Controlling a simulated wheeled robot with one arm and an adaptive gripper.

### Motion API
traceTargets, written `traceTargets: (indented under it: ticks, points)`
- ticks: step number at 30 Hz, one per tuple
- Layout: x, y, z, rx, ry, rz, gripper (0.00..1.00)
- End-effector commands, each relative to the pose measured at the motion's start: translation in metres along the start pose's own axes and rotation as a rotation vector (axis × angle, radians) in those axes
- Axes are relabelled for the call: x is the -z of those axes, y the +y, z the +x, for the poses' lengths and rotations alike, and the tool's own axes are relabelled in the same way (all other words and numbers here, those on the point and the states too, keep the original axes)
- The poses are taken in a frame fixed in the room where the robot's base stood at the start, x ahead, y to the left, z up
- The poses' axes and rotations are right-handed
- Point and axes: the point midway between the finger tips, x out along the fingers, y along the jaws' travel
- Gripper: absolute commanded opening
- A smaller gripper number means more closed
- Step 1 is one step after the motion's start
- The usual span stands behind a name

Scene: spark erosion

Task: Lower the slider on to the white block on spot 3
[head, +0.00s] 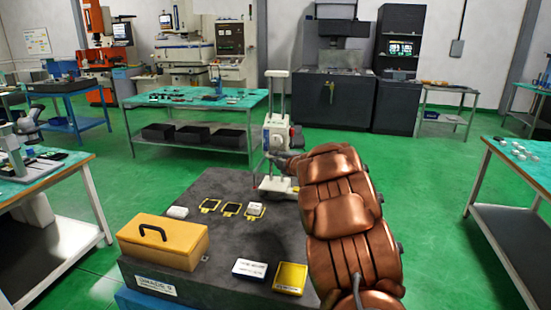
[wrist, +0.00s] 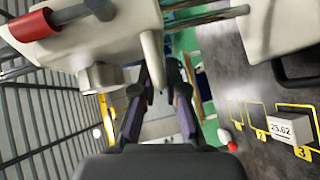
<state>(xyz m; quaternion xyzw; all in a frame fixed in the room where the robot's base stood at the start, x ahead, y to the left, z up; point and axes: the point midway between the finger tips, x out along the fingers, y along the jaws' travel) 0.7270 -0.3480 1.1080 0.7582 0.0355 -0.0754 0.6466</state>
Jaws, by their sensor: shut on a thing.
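The slider (head: 278,136) is a pale head on the upright stand, raised well above the stand's white foot. In the wrist view the slider (wrist: 120,25) fills the top, with a red-ended bar. My gripper (wrist: 157,78) is shut on a pale pin-like part of the slider; the fingers are mostly hidden by my arm in the head view. The white block (head: 255,207) sits on spot 3, a yellow outline on the dark slab. In the wrist view the block (wrist: 290,127), marked 25.62, lies at the right, apart from the slider.
Spots 1 (head: 210,205) and 2 (head: 231,208) have dark centres. Another white block (head: 177,212) lies left of them. A yellow box (head: 165,243) with a black handle, a white labelled box (head: 250,269) and a yellow one (head: 290,278) stand near the slab's front edge.

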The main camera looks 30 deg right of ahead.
Motion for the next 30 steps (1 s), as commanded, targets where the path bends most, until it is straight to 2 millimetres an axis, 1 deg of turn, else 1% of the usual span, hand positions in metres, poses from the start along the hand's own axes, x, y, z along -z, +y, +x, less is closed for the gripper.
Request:
traceTargets:
  ticks: [5, 15, 25, 26, 29, 30]
  points:
    - [0.0, -0.004, 0.001, 0.001, 0.0, 0.0, 0.0]
    - [-0.005, -0.035, 0.006, 0.002, 0.0, 0.0, 0.0]
    - [-0.005, -0.035, 0.006, 0.001, 0.0, 0.0, 0.0]
    - [-0.005, -0.035, 0.006, 0.001, 0.0, -0.001, 0.12]
    - [-0.005, -0.034, 0.006, 0.0, 0.0, 0.0, 0.23]
    - [-0.005, -0.034, 0.006, 0.0, 0.0, 0.0, 0.23]
